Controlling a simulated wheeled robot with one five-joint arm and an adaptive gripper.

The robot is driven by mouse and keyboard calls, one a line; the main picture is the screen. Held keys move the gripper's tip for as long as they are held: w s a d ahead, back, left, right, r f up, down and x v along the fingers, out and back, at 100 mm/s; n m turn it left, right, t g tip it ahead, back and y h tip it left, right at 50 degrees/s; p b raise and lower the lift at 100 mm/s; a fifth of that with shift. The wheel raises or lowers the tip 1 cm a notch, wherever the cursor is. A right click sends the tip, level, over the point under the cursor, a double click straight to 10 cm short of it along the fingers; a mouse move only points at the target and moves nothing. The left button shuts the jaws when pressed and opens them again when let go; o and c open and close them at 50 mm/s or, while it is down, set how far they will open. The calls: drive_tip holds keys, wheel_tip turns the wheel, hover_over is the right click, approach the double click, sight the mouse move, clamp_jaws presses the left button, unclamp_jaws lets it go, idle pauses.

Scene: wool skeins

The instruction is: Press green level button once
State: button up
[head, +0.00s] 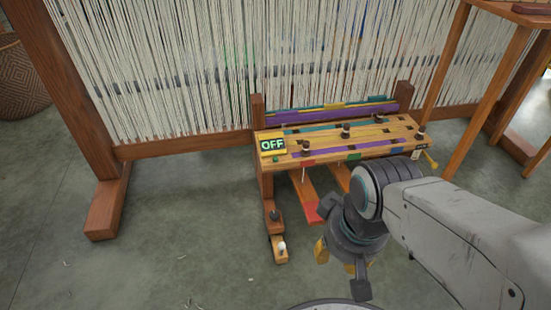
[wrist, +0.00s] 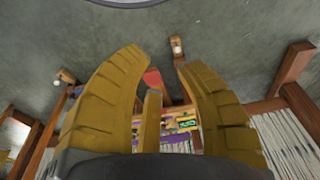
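A wooden control bench (head: 350,142) stands in front of the loom. A lit green sign reading OFF (head: 272,145) is at its left end. A small green spot, possibly the green level button (head: 275,160), lies just under the sign; it is too small to be sure. My gripper (head: 336,262) hangs in front of and below the bench, apart from it. The sign also shows small there (wrist: 186,124).
Dark knobs (head: 346,130) stand on the bench top among coloured strips. A red-ended pedal (head: 313,210) hangs below, with a white-knobbed wooden foot (head: 281,247) left of it. A wooden frame (head: 480,85) stands at the right. The grey floor (head: 180,245) at left is clear.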

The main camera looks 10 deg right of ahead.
clamp_jaws()
drive_tip(key=c, duration=0.5)
unclamp_jaws()
idle(0.4)
